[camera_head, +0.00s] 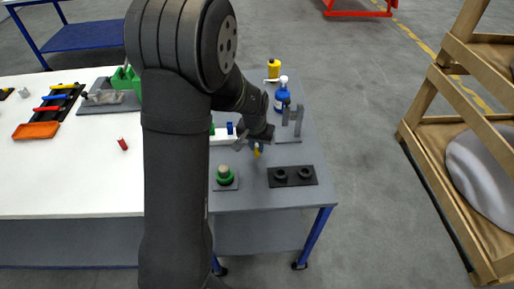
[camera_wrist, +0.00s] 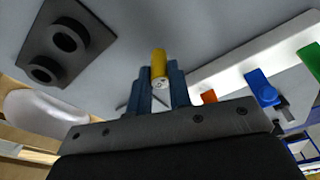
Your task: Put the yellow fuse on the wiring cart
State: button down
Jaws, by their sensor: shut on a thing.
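The yellow fuse (camera_wrist: 158,62) is a small cylinder with a pale metal end, held between the two blue-grey fingers of my gripper (camera_wrist: 160,88) in the wrist view. In the head view my gripper (camera_head: 256,148) points down over a grey-topped cart (camera_head: 240,198) with blue legs, and a bit of the fuse (camera_head: 258,153) shows below it. I cannot tell whether the fuse touches the cart top. My arm hides part of the cart and the white table.
On the cart are a black block with two round sockets (camera_head: 292,176), a green round part (camera_head: 224,175), a blue bottle (camera_head: 282,95), a yellow bottle (camera_head: 273,69) and a white strip with coloured pieces (camera_wrist: 240,78). A white table (camera_head: 70,180) adjoins it; a wooden rack (camera_head: 440,130) stands right.

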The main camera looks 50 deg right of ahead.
jog(key=shift+f, duration=0.75)
jog(key=c, duration=1.3)
grip_release()
jog(key=shift+f, duration=0.15)
jog(key=r, duration=0.4)
jog(key=a+r, duration=0.1)
jog(key=r, duration=0.7)
jog(key=shift+s+a+r, duration=0.15)
jog(key=shift+s+a, duration=0.2)
